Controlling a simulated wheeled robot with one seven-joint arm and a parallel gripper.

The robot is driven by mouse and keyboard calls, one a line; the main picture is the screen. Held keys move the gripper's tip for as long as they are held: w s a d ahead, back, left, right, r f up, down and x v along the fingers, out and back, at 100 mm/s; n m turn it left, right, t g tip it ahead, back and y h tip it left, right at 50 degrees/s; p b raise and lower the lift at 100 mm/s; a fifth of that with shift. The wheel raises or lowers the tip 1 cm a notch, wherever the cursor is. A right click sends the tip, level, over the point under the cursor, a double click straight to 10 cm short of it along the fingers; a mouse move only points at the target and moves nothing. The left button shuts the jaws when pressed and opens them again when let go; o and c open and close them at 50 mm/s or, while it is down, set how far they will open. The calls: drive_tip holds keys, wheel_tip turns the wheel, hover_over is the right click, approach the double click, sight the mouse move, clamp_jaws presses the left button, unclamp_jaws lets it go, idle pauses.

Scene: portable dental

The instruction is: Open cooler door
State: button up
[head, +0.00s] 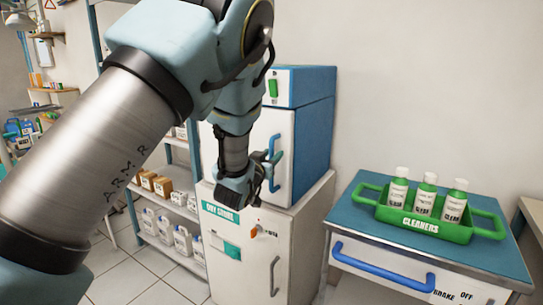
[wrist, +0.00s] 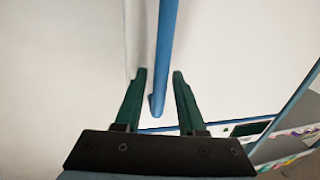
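The cooler (head: 314,140) is a blue box with a white door (head: 260,128), standing on a white cabinet in the head view. The door looks shut. A vertical blue handle (head: 276,148) is on the door; in the wrist view the blue handle bar (wrist: 168,40) comes down from the top and ends between my fingers. My gripper (head: 270,160) is at the door, by the handle's lower part. In the wrist view its two dark green fingers (wrist: 159,73) are apart, one on each side of the bar, with gaps visible. My arm hides part of the cooler's left side.
The white cabinet (head: 252,270) below has an orange knob and grey handle. A blue-topped cart (head: 350,205) with a green bottle caddy (head: 420,222) stands to the right. A shelf (head: 165,199) with white jugs is at left. Tiled floor shows at lower left.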

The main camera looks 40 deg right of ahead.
clamp_jaws()
idle(1.1)
